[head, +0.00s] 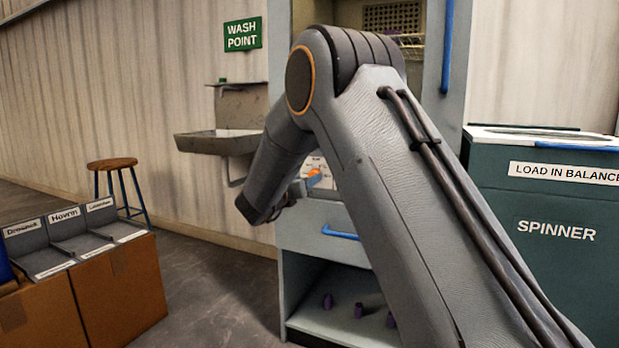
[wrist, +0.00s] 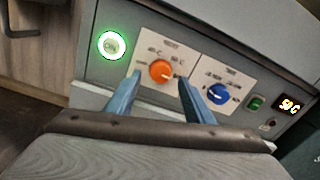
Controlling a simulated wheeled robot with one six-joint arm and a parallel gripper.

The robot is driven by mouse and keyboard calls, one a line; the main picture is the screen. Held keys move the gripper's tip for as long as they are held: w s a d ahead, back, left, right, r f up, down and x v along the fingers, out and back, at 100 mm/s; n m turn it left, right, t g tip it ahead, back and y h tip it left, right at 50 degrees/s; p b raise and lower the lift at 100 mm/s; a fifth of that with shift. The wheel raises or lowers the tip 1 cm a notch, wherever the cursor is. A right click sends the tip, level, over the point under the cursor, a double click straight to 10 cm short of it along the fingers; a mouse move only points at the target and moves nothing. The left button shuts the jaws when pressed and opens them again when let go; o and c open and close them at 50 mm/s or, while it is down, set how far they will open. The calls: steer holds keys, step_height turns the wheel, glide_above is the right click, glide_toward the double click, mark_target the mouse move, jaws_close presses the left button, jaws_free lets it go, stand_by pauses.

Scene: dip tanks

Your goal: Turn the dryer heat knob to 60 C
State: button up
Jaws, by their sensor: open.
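The orange dryer heat knob (wrist: 160,72) sits on a white dial plate in the wrist view. A pale mark on it points right and slightly down. The scale print is too blurred to read surely. My gripper (wrist: 160,80) is open, with its two blue fingers on either side of the knob's lower part in the picture; I cannot tell whether they touch it. A lit display (wrist: 290,104) on the right of the panel appears to read 50 C. In the head view the orange knob (head: 314,173) shows partly past my arm, which hides most of the panel.
A blue knob (wrist: 218,94), a green switch (wrist: 255,103) and a lit green ON button (wrist: 112,45) share the panel. A blue drawer handle (head: 340,233) is below. The spinner (head: 555,225) stands right, cardboard boxes (head: 118,285) left, with open floor between boxes and dryer.

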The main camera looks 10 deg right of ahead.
steer(key=shift+p+v, duration=0.4)
steer(key=shift+v, duration=1.75)
